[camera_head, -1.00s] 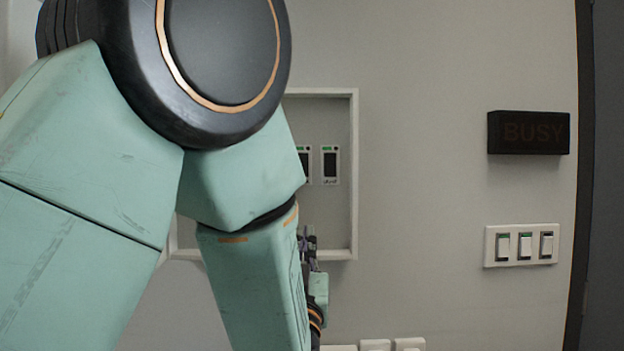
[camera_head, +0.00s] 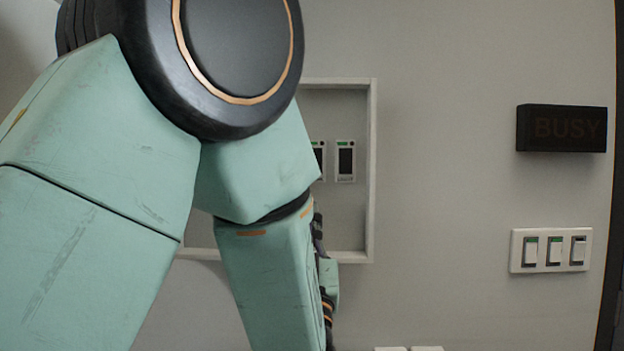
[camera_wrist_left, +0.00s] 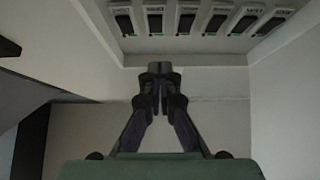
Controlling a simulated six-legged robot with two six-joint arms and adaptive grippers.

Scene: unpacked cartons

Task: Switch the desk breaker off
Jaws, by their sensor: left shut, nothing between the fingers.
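A row of several dark breakers sits in a white recessed wall box. In the head view two show, one (camera_head: 345,160) whole and one (camera_head: 319,158) partly behind my left arm, which hides the rest. In the left wrist view the row (camera_wrist_left: 155,20) runs along the top. The labels are too small to read, so I cannot tell which is the desk breaker. My left gripper (camera_wrist_left: 159,70) is shut and empty, its fingertips just below the row and apart from the switches in the picture. In the head view it is mostly hidden behind my forearm. My right gripper is not in view.
To the right are a dark BUSY sign (camera_head: 561,128) and a white panel with three switches (camera_head: 551,250). White plates show at the bottom edge. The wall between is bare.

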